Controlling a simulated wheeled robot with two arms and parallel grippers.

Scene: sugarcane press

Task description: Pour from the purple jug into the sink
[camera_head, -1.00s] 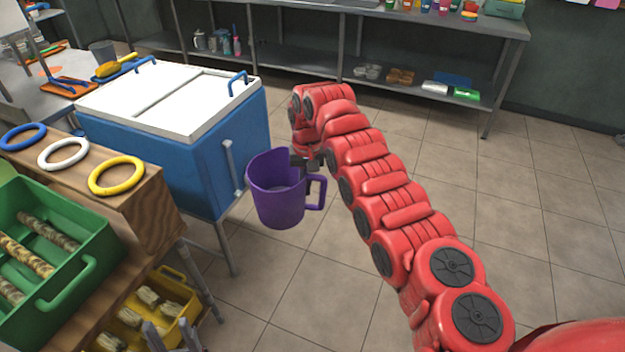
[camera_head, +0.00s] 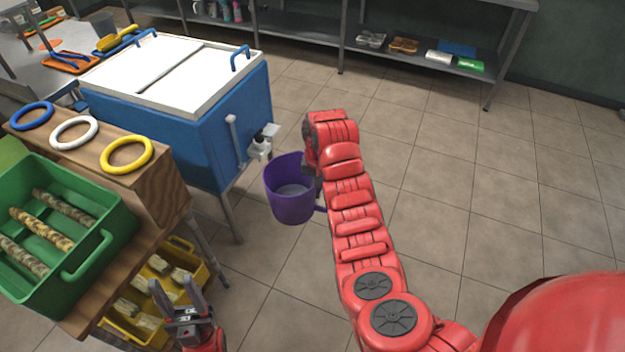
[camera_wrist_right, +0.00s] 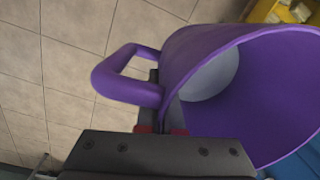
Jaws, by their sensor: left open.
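The purple jug (camera_head: 289,205) hangs in the air over the floor, right of the blue cooler, roughly upright with its open top showing. A greyish-white surface shows inside it; I cannot tell whether it is liquid or the bottom. My right gripper (camera_head: 318,181) is shut on the jug at its handle side. In the right wrist view the jug (camera_wrist_right: 255,100) fills the right side, with its handle beside the gripper (camera_wrist_right: 160,120). My left gripper (camera_head: 174,292) is open and empty near the yellow crate. I cannot make out a sink in these views.
The blue cooler (camera_head: 165,130) with a white lid stands left of the jug, a small tap (camera_head: 259,146) on its side. A green crate (camera_head: 110,225) and wooden block with rings (camera_head: 160,180) are at left. A yellow crate (camera_head: 203,272) sits lower. Floor at right is clear.

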